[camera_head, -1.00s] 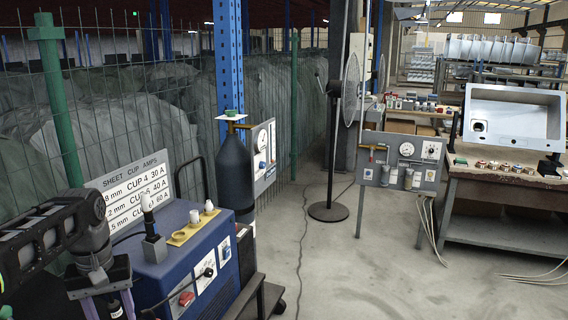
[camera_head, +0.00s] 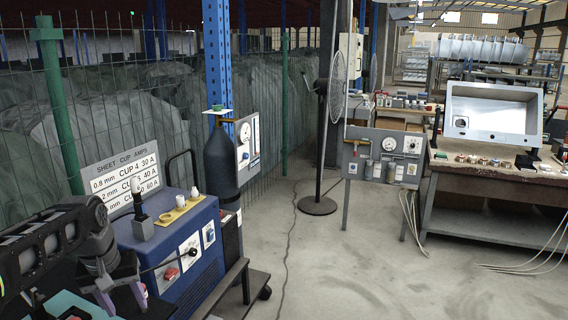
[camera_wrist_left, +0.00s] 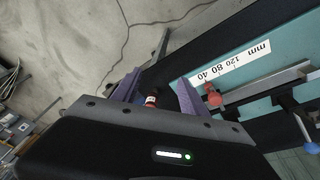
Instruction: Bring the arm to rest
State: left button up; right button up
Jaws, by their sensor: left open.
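My left arm comes in at the lower left of the head view, bent, with its gripper (camera_head: 122,298) low near the bottom edge. In the left wrist view the two purple fingers of this gripper (camera_wrist_left: 157,85) stand apart. A small red and white piece (camera_wrist_left: 151,101) shows in the gap between them, and I cannot tell its distance; nothing is visibly clamped. My right arm and gripper are not in view.
A teal bench fixture with a millimetre scale (camera_wrist_left: 232,61) and a red knob (camera_wrist_left: 213,96) lies close by the fingers. The blue welding machine (camera_head: 180,249) stands right of my gripper. Open concrete floor (camera_head: 350,270) lies beyond; a workbench (camera_head: 500,185) holds a sink (camera_head: 492,112).

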pick_arm(q)
jog(key=w+d+f+m+t+h, duration=0.1)
jog(key=w+d+f, duration=0.2)
jog(key=d+f, duration=0.25)
jog(key=w+d+f+m+t, duration=0.1)
jog(key=w+d+f+t, duration=0.1)
jog(key=w+d+f, duration=0.35)
jog(key=s+d+f+h, duration=0.1)
jog(key=s+d+f, duration=0.15)
jog(key=f, duration=0.35)
jog(key=s+d+f, duration=0.2)
jog(key=d+f, duration=0.2)
jog(key=f, duration=0.2)
jog(key=s+d+f+g, duration=0.1)
jog(key=s+d+f, duration=0.3)
jog(key=s, duration=0.5)
jog(key=s+d+f+g+h, duration=0.1)
jog(key=s+d+f+g, duration=0.1)
jog(key=s+d+f, duration=0.3)
jog(key=s+d+f+m+g+h, duration=0.1)
jog(key=s+d+f, duration=0.4)
jog(key=s+f, duration=0.4)
jog(key=s, duration=0.4)
jog(key=shift+s+g, duration=0.15)
jog(key=shift+g, duration=0.25)
jog(key=shift+f, duration=0.1)
